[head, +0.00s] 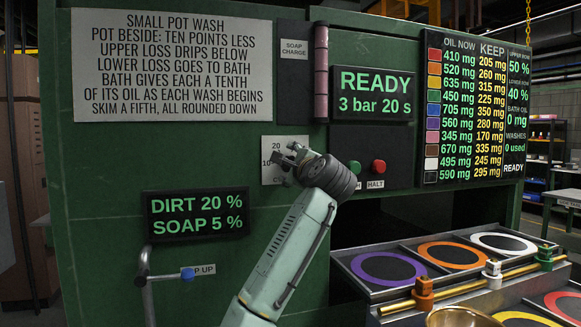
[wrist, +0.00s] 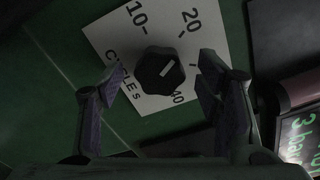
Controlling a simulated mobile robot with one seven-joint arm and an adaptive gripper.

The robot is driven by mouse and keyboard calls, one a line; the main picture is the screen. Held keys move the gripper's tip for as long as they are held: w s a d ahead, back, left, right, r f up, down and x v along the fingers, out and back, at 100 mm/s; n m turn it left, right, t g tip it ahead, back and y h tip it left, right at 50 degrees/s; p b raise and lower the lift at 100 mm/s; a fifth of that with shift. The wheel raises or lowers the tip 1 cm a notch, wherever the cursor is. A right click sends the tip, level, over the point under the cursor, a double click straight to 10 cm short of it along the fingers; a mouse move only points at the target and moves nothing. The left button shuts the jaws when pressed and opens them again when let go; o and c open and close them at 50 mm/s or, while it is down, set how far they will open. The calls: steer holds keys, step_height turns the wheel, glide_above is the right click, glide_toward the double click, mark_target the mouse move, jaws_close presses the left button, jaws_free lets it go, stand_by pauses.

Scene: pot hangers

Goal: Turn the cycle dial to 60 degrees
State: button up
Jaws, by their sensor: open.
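The cycle dial (wrist: 160,72) is a dark faceted knob on a white plate (wrist: 110,47) marked 10, 20, 40 and CYCLES. Its white pointer line slants up and right in the wrist view, between the 20 tick and the tick at the right. My gripper (wrist: 163,68) is open, with one finger on each side of the dial. The visible gaps suggest that neither finger touches it, but I cannot tell the depth. In the head view, my gripper (head: 292,157) covers the dial, and part of the plate (head: 284,143) shows behind it.
A green button (head: 355,167) and a red HALT button (head: 378,167) sit just right of my wrist. A pink vertical bar (head: 321,72) stands above. A pipe lever with a blue knob (head: 187,273) is lower left. Colored rings and a gold rail (head: 460,290) lie lower right.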

steer(key=shift+b+v, duration=1)
steer(key=shift+v, duration=1.25)
